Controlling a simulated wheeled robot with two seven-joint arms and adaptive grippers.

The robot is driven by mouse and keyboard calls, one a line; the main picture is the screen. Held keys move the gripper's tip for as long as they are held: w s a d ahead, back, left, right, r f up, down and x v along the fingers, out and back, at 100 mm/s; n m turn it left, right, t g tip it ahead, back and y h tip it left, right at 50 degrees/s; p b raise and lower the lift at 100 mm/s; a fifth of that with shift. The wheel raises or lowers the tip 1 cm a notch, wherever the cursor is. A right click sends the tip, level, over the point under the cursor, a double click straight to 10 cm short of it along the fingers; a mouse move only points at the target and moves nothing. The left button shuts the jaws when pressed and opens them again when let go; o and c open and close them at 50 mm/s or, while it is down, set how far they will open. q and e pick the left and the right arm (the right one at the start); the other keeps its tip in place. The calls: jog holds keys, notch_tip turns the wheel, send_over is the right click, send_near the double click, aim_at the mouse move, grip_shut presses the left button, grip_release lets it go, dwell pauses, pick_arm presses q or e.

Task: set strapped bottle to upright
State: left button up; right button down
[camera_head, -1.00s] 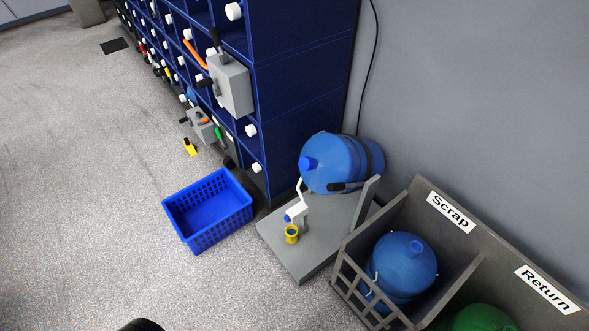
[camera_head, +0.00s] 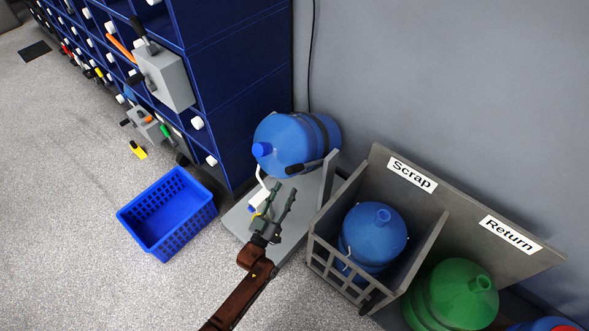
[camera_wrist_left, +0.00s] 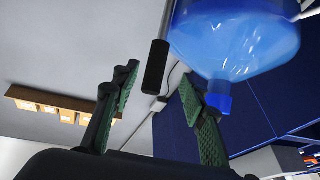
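The strapped bottle (camera_head: 290,145) is blue and lies tilted on its side on a grey stand (camera_head: 240,219), its capped neck pointing left. A dark strap (camera_head: 325,133) goes around its body. A black handle (camera_head: 308,165) sits at its lower side. My left gripper (camera_head: 281,197) is open and empty, in front of and below the bottle and handle, over the stand. In the left wrist view the gripper (camera_wrist_left: 158,88) has its green-padded fingers apart, with the black handle (camera_wrist_left: 156,67) beyond them and the bottle (camera_wrist_left: 235,40) at upper right. My right gripper is not in view.
A blue basket (camera_head: 168,212) stands on the floor left of the stand. A grey bin labelled Scrap and Return (camera_head: 440,215) stands right, holding a blue bottle (camera_head: 373,236) and a green bottle (camera_head: 452,296). A dark blue shelf rack (camera_head: 240,95) is behind left.

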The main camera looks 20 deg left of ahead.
aim_at(293, 169)
pick_arm(q)
jog(key=shift+t, duration=0.4)
jog(key=b+x, duration=0.1)
jog(key=x, duration=0.3)
jog(key=r+b+x, duration=0.1)
jog(key=x, duration=0.3)
jog(key=shift+s+a+r, duration=0.1)
jog(key=shift+s, duration=0.2)
jog(key=shift+w+r, duration=0.3)
jog(key=shift+w, duration=0.15)
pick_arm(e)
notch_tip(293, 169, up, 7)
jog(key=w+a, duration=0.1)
pick_arm(q)
jog(key=shift+c, duration=0.7)
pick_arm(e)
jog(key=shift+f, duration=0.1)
pick_arm(q)
grip_shut()
